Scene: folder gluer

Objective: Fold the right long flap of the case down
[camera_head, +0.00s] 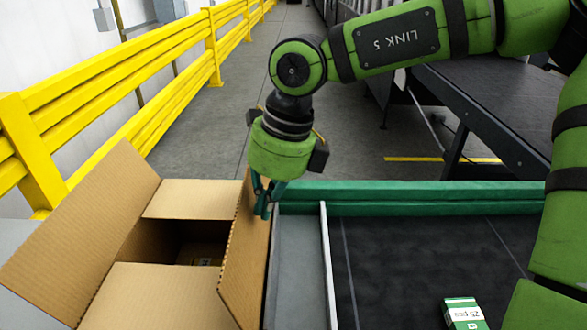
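The open cardboard case (135,243) stands at the lower left. Its right long flap (244,265) stands up steeply along the right side of the opening. The left long flap (82,235) leans outward to the left. The far short flap (195,198) and near short flap (150,297) lie folded inward, with a dark gap between them. My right gripper (264,211) points down at the far end of the right flap, on its outer side. Its fingers look closed together with nothing between them; whether they touch the flap is unclear. My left gripper is not in view.
A dark conveyor belt (400,265) with a green rail (420,196) and a grey side strip (298,275) lies right of the case. A small green-and-white carton (464,314) sits on the belt. A yellow guard rail (120,85) runs behind the case at left.

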